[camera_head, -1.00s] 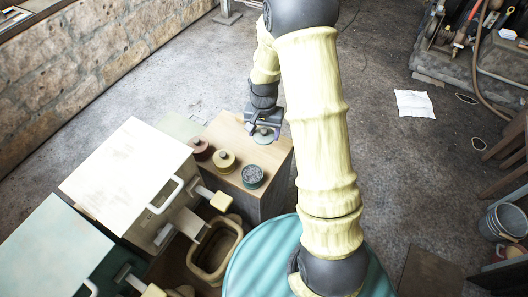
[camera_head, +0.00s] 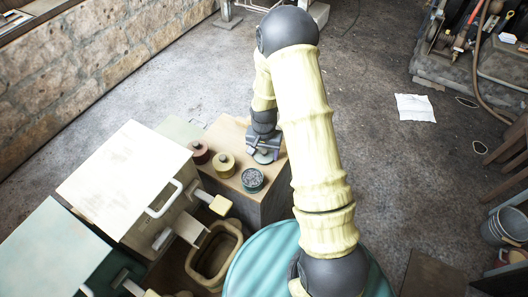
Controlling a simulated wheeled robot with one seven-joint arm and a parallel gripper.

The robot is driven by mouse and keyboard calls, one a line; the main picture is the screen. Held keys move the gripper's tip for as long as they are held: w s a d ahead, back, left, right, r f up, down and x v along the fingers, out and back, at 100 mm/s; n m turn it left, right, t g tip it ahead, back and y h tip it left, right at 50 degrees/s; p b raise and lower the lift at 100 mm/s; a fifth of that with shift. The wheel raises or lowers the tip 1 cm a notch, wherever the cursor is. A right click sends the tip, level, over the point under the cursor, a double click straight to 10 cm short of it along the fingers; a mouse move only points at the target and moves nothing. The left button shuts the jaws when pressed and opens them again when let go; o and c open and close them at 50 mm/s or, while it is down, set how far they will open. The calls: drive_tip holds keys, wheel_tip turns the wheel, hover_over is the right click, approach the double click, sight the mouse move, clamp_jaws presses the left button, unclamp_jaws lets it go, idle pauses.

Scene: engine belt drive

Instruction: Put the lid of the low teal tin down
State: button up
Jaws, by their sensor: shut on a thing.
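The low teal tin (camera_head: 252,183) stands open on the wooden top at its front, with grey bits inside. My gripper (camera_head: 264,151) is behind and slightly right of the tin. It is shut on the tin's lid (camera_head: 264,159), a pale grey-green disc that is partly hidden under the fingers. The lid is low, at or just above the wooden top near its right side. I cannot tell if it touches the wood.
A yellow tin (camera_head: 224,165) and a red-brown tin (camera_head: 200,153), both lidded, stand to the left on the wooden top (camera_head: 233,133). White cabinet-like boxes (camera_head: 125,180) with handles are further left. Below is an open tan bin (camera_head: 213,256).

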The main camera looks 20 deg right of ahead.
sight(264, 151)
drive_tip(key=shift+f, duration=0.15)
drive_tip(key=o, duration=1)
drive_tip(key=shift+c, duration=0.2)
wheel_tip(264, 151, up, 12)
drive_tip(key=p, duration=0.1)
drive_tip(key=shift+r, duration=0.2)
